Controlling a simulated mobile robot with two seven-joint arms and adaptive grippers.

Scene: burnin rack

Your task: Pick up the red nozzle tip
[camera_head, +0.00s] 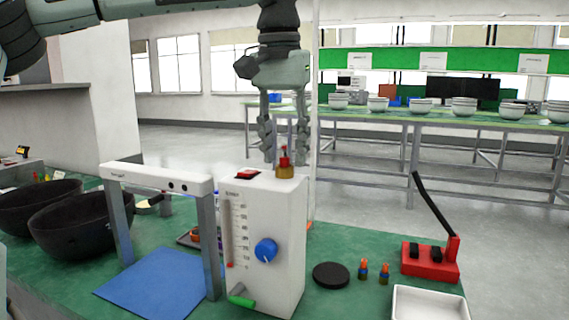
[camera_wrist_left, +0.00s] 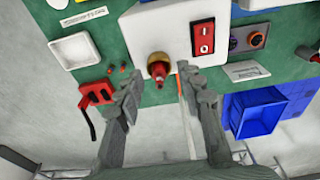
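The red nozzle tip (camera_head: 285,157) stands upright on a brass-coloured fitting (camera_head: 285,171) on top of the white instrument box (camera_head: 270,230). In the left wrist view the red nozzle tip (camera_wrist_left: 158,72) shows between and just beyond my fingertips. My left gripper (camera_head: 284,150) points down from above, with its two fingers spread on either side of the nozzle tip. In the left wrist view the left gripper (camera_wrist_left: 160,90) is open, with a clear gap from each finger to the nozzle tip. My right gripper is not in view.
A red switch (camera_head: 247,173) sits beside the fitting on the box. A white frame (camera_head: 155,178) stands left over a blue mat (camera_head: 160,285). Right are a black disc (camera_head: 331,275), small orange-banded pieces (camera_head: 363,270), a red block (camera_head: 430,262) and a white tray (camera_head: 430,305).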

